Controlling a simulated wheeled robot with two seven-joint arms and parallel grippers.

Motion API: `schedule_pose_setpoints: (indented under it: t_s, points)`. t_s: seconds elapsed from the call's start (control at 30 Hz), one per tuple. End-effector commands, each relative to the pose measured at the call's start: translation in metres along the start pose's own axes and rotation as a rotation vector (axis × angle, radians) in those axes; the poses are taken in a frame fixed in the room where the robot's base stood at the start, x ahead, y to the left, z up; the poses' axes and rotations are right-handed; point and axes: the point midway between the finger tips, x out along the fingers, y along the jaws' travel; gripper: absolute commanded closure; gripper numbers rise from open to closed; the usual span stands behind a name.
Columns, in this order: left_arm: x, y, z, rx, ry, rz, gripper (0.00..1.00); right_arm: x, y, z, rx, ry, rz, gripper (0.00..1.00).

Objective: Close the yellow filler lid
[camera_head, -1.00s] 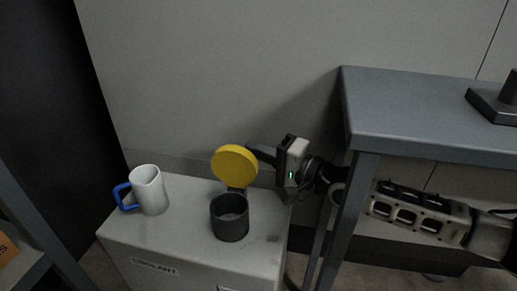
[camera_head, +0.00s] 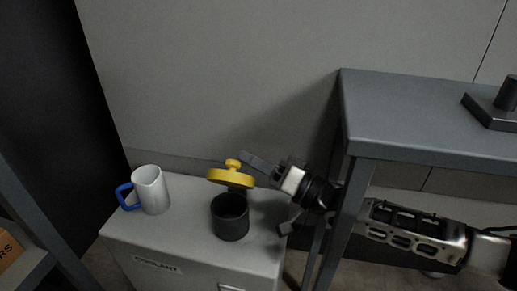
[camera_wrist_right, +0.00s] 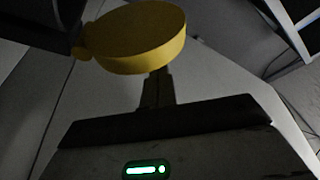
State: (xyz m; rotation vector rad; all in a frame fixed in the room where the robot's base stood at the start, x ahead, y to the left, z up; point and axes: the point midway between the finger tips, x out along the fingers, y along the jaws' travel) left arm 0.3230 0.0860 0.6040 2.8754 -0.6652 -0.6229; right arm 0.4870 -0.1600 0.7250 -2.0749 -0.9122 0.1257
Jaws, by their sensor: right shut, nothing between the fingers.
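The yellow filler lid (camera_head: 231,179) is partly tipped down over the dark round filler neck (camera_head: 230,219) on the coolant box. Its knob points up, and a gap shows between the lid and the neck's rim. My right gripper (camera_head: 248,158) is shut and empty. Its fingers are just behind and to the right of the lid, by the knob; I cannot tell whether they touch. In the right wrist view the lid (camera_wrist_right: 140,38) is in front of the fingers (camera_wrist_right: 157,88), hiding their tips. My left gripper is not in view.
The light grey coolant box (camera_head: 185,232) carries a white mug (camera_head: 152,190) with a blue handle, left of the neck. A grey table (camera_head: 430,120) stands to the right, its leg close to my right arm. A wall is behind the box.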

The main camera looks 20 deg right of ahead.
Motion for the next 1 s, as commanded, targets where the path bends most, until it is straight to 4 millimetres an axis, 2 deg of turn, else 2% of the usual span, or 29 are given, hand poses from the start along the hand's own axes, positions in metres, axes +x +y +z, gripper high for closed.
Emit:
schedule_pose_setpoints:
  t_s: [0.5,1.0]
  points:
    - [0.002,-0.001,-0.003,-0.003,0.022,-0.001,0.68,-0.011,-0.013,0.033,-0.442,-0.001,-0.154,1.00]
    - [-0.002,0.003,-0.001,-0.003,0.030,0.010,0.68,-0.017,-0.014,0.049,-0.660,-0.001,-0.230,1.00]
